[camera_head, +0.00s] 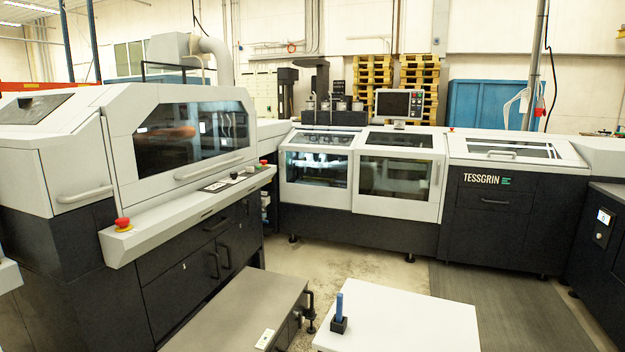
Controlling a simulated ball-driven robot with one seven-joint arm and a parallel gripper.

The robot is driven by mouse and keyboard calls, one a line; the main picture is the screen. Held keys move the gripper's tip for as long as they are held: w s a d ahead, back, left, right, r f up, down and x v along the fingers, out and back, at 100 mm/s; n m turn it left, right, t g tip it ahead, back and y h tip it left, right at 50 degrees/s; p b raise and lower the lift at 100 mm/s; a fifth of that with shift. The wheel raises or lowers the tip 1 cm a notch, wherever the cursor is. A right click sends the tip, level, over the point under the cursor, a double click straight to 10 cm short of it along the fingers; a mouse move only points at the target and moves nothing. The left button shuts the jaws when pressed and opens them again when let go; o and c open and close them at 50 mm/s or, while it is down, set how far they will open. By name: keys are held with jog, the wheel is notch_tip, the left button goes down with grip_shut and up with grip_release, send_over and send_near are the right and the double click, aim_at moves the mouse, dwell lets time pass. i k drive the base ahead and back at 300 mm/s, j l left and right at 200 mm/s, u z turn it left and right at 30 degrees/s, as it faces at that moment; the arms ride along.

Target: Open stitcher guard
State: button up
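A saddle-stitching line fills the view, and no label marks which cover is the stitcher guard. In the middle section, two white-framed windowed guards stand side by side: a left guard (350,185) and a right guard (412,208). Both look shut. A vertical handle (437,172) is on the right guard's right edge. Dark machine heads (322,100) rise behind the left guard. The large near-left machine has a windowed hood (130,165) with a long bar handle (208,168), also shut. My gripper is not in view.
A grey table (235,310) and a white table (400,315) with a blue upright item (339,306) stand in front. Red emergency buttons (123,223) sit on the near machine's ledge. Concrete floor (345,258) and a grey mat (500,305) lie clear before the line.

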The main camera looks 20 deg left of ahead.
aim_at(316, 169)
jog(key=i+l+z, duration=0.25)
jog(key=i+z, duration=0.3)
jog(key=i, duration=0.2)
jog(key=i+l+z, duration=0.15)
jog(key=i, duration=0.75)
jog(key=i+l+z, duration=0.15)
jog(key=i, duration=0.75)
jog(key=i+j+u, duration=0.15)
jog(key=i+u, duration=0.3)
jog(key=i, duration=0.5)
jog(key=i+l+u, duration=0.15)
jog(key=i+u, duration=0.25)
jog(key=i, duration=0.55)
jog(key=i+j+u, duration=0.1)
jog(key=i+u, duration=0.2)
jog(key=i, duration=0.15)
jog(key=i+u, duration=0.3)
jog(key=i, duration=0.2)
jog(key=i+l+u, duration=0.15)
jog(key=i+u, duration=0.15)
jog(key=i, duration=0.15)
jog(key=i+l+u, duration=0.3)
jog(key=i, duration=0.15)
jog(key=i+j+u, duration=0.25)
jog(key=i+u, duration=0.2)
jog(key=i, duration=0.5)
jog(key=i+l+u, duration=0.15)
jog(key=i+u, duration=0.3)
jog(key=i, duration=0.5)
